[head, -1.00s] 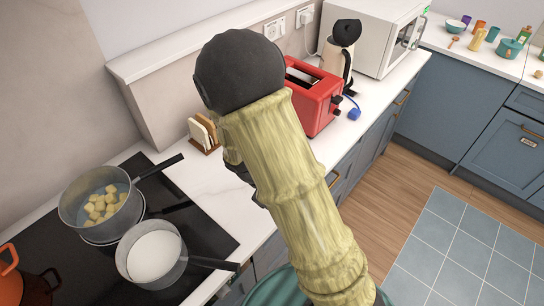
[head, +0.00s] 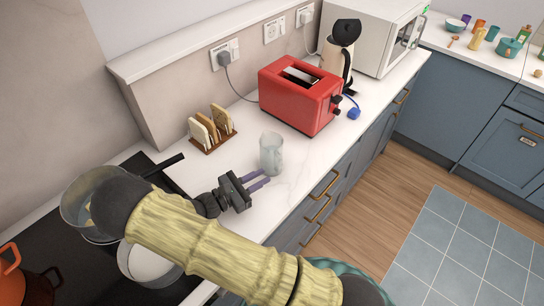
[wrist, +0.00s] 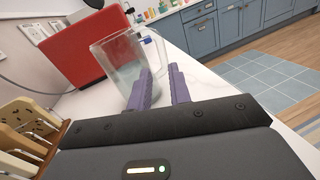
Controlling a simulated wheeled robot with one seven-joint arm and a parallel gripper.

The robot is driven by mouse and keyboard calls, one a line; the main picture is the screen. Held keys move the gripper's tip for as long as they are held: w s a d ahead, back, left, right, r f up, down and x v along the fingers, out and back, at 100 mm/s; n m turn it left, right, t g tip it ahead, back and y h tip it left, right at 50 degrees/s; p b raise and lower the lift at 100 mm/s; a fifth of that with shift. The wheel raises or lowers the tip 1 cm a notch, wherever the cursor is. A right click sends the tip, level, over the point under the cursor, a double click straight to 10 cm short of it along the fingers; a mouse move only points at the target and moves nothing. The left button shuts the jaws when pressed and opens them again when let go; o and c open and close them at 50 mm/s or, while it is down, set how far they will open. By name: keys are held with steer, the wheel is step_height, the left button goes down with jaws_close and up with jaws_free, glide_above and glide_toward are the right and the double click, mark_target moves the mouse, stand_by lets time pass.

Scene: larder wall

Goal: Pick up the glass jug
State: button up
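The glass jug (head: 271,155) stands upright on the white worktop, in front of the red toaster. In the wrist view the clear jug (wrist: 122,62) is just ahead, with its handle on the right side. My gripper (head: 262,181) is beside the jug, on its near side, with its two purple fingers pointing toward it. In the wrist view the fingers (wrist: 163,88) are apart with a gap between them and nothing held. The left finger overlaps the jug's lower right in that view; I cannot tell whether it touches.
The red toaster (head: 300,95) stands behind the jug. A toast rack (head: 211,130) with slices is left of it. The worktop right of the jug is clear.

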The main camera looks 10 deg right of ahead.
mark_target(280, 167)
steer(key=shift+p+x, duration=0.35)
steer(key=shift+x, duration=0.8)
steer(key=shift+d, duration=0.1)
steer(key=p+x, duration=0.1)
steer(key=x, duration=0.2)
steer(key=p+x, duration=0.1)
steer(key=x, duration=0.1)
steer(key=shift+s+d+r+p, duration=0.15)
steer(key=shift+s+r+p, duration=0.05)
steer(key=shift+s+p, duration=0.1)
steer(key=shift+c, duration=0.2)
jaws_close()
steer(key=shift+w, duration=0.1)
stand_by(0.5)
